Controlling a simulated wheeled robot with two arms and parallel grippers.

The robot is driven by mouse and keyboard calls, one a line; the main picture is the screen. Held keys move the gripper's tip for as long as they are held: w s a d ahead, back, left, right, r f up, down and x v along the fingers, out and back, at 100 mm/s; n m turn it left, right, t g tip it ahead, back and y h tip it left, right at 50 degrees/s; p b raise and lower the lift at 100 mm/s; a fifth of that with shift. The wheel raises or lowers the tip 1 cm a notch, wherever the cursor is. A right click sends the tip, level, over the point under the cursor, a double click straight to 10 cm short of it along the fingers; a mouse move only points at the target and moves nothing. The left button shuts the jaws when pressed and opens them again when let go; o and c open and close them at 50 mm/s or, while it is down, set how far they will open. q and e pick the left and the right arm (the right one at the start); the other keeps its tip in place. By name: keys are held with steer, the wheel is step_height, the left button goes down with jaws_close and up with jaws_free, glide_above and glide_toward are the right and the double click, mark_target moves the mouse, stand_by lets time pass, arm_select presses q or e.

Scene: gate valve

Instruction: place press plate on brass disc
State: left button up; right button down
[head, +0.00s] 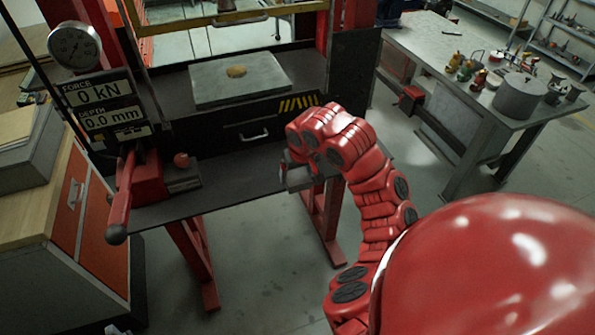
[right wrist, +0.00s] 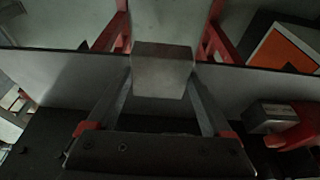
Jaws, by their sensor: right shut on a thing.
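The brass disc (head: 236,71) is a small round yellowish piece lying on a flat grey slab (head: 265,85) on the press bed. My right gripper (head: 300,177) is in front of the press, to the lower right of the disc and apart from it. In the right wrist view its two fingers (right wrist: 160,92) are shut on a grey metal block, which I take as the press plate (right wrist: 163,68). In the head view the plate is small, dark and hard to tell from the fingers. My left gripper is not in view.
The red press frame (head: 322,40) stands on both sides of the bed. A pump with a red lever (head: 121,195) is on the lower shelf at left, below the force readout (head: 98,93). A workbench (head: 440,45) with tools stands at right.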

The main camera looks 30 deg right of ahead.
steer(key=w+d, duration=0.1)
steer(key=w, duration=0.2)
steer(key=w+d+b, duration=0.1)
steer(key=w+d, duration=0.1)
steer(key=w, duration=0.1)
steer(key=w+d+f+b, duration=0.1)
steer(key=w+d, duration=0.1)
steer(key=w, duration=0.1)
steer(key=shift+w+f, duration=0.1)
steer(key=shift+w, duration=0.2)
steer(key=shift+w+d+p, duration=0.45)
steer(key=shift+w+p, duration=0.1)
steer(key=shift+w, duration=0.25)
steer(key=shift+w+d, duration=0.3)
steer(key=shift+w, duration=0.1)
step_height(320, 180, down, 3)
steer(key=p, duration=0.3)
steer(key=shift+r, duration=0.2)
steer(key=shift+f, duration=0.45)
